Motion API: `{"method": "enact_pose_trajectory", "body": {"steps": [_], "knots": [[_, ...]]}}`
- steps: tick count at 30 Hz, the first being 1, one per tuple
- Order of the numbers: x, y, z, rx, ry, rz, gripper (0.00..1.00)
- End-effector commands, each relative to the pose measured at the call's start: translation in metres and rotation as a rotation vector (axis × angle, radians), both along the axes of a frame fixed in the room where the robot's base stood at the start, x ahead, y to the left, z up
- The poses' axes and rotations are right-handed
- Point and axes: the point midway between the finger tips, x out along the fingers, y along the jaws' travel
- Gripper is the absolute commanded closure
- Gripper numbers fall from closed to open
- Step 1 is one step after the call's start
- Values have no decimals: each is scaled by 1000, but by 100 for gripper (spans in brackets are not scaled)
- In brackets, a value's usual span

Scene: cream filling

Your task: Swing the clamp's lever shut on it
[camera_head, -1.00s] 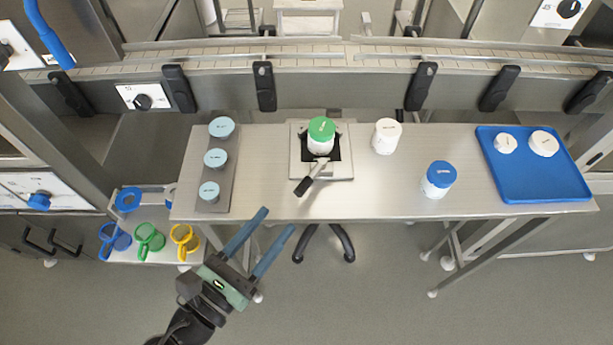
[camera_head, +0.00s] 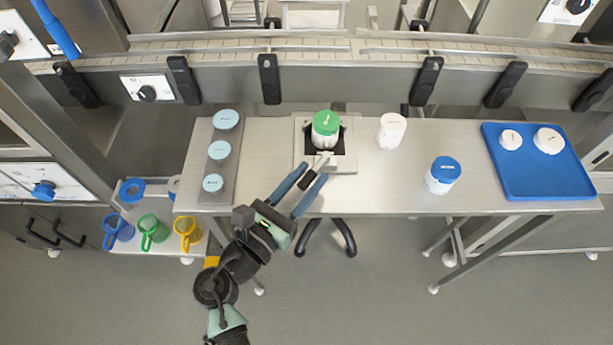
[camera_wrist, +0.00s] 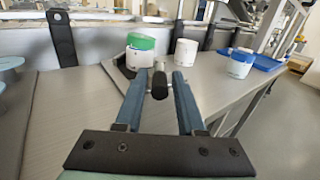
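A white jar with a green lid (camera_head: 325,130) stands upright on the dark pad of the clamp, whose pale base (camera_head: 342,163) sits mid-table. The clamp's lever (camera_head: 308,181) has a pale shaft and a black handle, and sticks out from the clamp toward the front edge. My gripper (camera_head: 313,170) is open at the front of the clamp, its two blue fingers on either side of the lever. In the wrist view the black handle (camera_wrist: 160,86) lies between the fingers, with small gaps to both. The jar (camera_wrist: 138,60) is just beyond the fingertips.
A white jar (camera_head: 391,131) and a blue-lidded jar (camera_head: 443,176) stand to the right. A blue tray (camera_head: 560,182) with white-lidded items is farther right. A grey rack (camera_head: 213,201) with light-blue lids is at left.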

Motion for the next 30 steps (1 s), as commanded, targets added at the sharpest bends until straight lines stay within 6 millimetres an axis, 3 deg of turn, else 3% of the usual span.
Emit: {"method": "enact_pose_trajectory", "body": {"steps": [1, 6, 30], "knots": [[0, 0, 0, 0, 0, 0, 73], [0, 0, 0, 0, 0, 0, 100], [0, 1, 0, 0, 0, 1, 100]]}}
